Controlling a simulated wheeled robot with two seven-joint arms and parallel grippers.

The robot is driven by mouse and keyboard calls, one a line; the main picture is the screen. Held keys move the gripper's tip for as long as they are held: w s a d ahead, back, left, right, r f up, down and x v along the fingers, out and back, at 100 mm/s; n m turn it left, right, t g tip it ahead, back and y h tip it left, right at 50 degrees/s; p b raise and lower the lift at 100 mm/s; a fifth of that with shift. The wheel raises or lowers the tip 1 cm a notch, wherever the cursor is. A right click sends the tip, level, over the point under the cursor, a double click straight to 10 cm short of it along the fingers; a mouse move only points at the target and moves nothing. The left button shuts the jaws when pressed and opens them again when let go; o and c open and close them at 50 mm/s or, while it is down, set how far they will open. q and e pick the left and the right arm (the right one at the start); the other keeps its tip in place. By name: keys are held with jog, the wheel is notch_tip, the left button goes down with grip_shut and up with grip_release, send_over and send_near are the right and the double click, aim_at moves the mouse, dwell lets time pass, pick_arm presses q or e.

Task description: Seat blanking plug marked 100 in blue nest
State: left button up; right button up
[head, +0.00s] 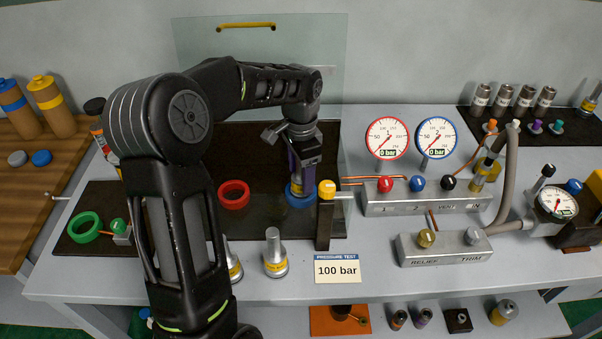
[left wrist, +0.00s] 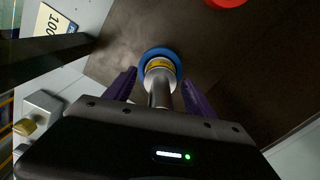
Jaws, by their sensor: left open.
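The blue nest (head: 300,196) is a blue ring on the dark mat, below my left gripper (head: 302,172). In the left wrist view the blue nest (left wrist: 173,54) surrounds the far end of a silver plug with a yellow band (left wrist: 160,66). The plug's stem points back between the purple fingers of my left gripper (left wrist: 160,85). The fingers are open, one on each side of the stem, with gaps visible. The plug's marking is too small to read, and its depth in the ring is unclear. In the head view my gripper hides this plug. My right gripper is out of view.
A red ring (head: 233,194) and a green ring (head: 84,227) lie left of the blue nest. A post with a yellow top (head: 326,190) stands close on its right. A silver plug (head: 275,254) stands in front, near the "100 bar" card (head: 338,270). A clear panel (head: 260,60) stands behind.

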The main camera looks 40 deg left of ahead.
pick_arm(q)
notch_tip(320, 180, up, 12)
jog(key=shift+r, duration=0.1)
dwell(1.1)
